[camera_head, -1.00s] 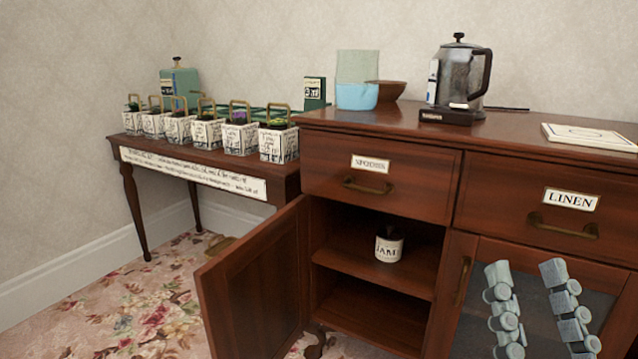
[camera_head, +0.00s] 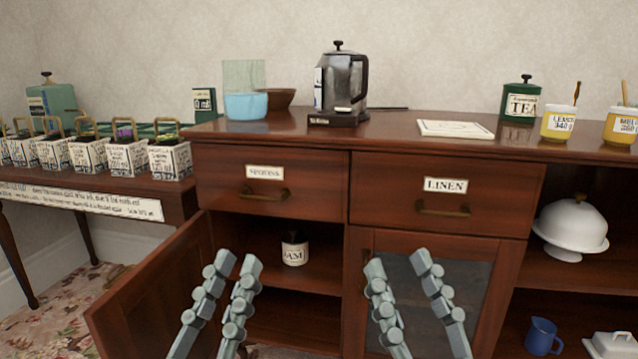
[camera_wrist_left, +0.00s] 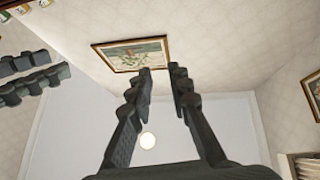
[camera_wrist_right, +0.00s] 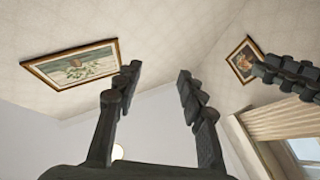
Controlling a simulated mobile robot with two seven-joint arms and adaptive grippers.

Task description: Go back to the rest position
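My left gripper (camera_head: 238,262) is raised in front of the open left cupboard, its fingers pointing up, apart and empty. It also shows in the left wrist view (camera_wrist_left: 160,72), with a gap between the fingers. My right gripper (camera_head: 396,258) is raised in front of the glass door, fingers apart with nothing between them. It also shows in the right wrist view (camera_wrist_right: 158,72). Both wrist cameras look up at the walls and ceiling.
A dark wooden sideboard (camera_head: 440,155) stands ahead. Its left door (camera_head: 150,300) is open, and a jam jar (camera_head: 294,250) sits on the shelf inside. A plant table (camera_head: 182,200) stands at left.

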